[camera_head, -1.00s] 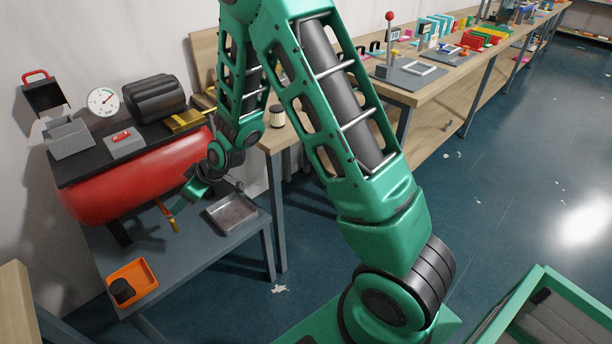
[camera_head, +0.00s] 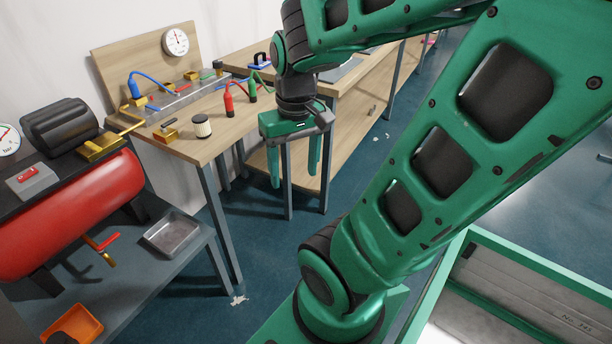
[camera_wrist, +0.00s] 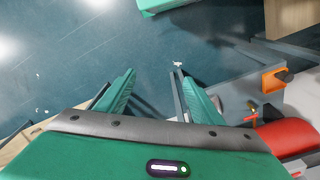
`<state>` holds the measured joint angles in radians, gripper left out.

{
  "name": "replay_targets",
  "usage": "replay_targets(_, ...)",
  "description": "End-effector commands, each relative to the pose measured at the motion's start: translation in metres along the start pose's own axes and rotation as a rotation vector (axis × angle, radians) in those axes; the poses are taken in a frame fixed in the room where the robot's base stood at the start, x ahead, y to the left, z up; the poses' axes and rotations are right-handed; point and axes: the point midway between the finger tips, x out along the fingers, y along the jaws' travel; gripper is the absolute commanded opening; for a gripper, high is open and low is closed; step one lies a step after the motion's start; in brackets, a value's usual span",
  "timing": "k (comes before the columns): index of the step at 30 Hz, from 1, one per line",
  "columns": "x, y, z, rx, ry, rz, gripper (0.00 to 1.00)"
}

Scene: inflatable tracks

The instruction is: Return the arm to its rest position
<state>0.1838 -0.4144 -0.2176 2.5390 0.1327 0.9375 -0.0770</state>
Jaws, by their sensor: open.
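My gripper (camera_head: 294,168) hangs pointing down in the head view, in front of the wooden workbench and clear of its top. Its two green fingers are spread apart with nothing between them. In the wrist view my gripper (camera_wrist: 155,95) also shows open and empty, with the blue floor beyond its fingertips. My green arm fills the right part of the head view, bent at the elbow, with the forearm reaching left to the wrist.
The workbench (camera_head: 215,140) carries hoses, fittings and a gauge (camera_head: 175,42). A green-rimmed crate (camera_head: 540,272) is at lower right. Open floor lies between.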

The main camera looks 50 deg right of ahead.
Motion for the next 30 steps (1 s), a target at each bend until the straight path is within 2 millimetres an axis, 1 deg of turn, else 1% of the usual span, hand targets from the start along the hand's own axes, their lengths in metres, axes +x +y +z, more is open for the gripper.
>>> replay_targets(1, -0.004, 0.008, 0.014, 0.045, -0.014, 0.001, 0.61)
replay_targets(3, -0.008, 0.014, 0.029, 0.091, -0.037, 0.002, 0.61)
replay_targets(4, -0.009, 0.013, 0.035, 0.106, -0.045, 0.003, 0.61)
replay_targets(6, -0.01, 0.014, 0.044, 0.129, -0.058, 0.003, 0.61)
replay_targets(8, -0.011, 0.015, 0.047, 0.138, -0.062, 0.003, 0.61)
replay_targets(22, -0.01, 0.015, 0.047, 0.138, -0.063, 0.003, 0.61)
replay_targets(23, -0.009, 0.014, 0.045, 0.139, -0.065, 0.003, 0.61)
replay_targets(24, -0.005, 0.011, 0.037, 0.138, -0.074, 0.008, 0.61)
replay_targets(25, -0.004, 0.01, 0.036, 0.138, -0.077, 0.01, 0.61)
replay_targets(30, -0.005, 0.01, 0.035, 0.137, -0.075, 0.009, 0.61)
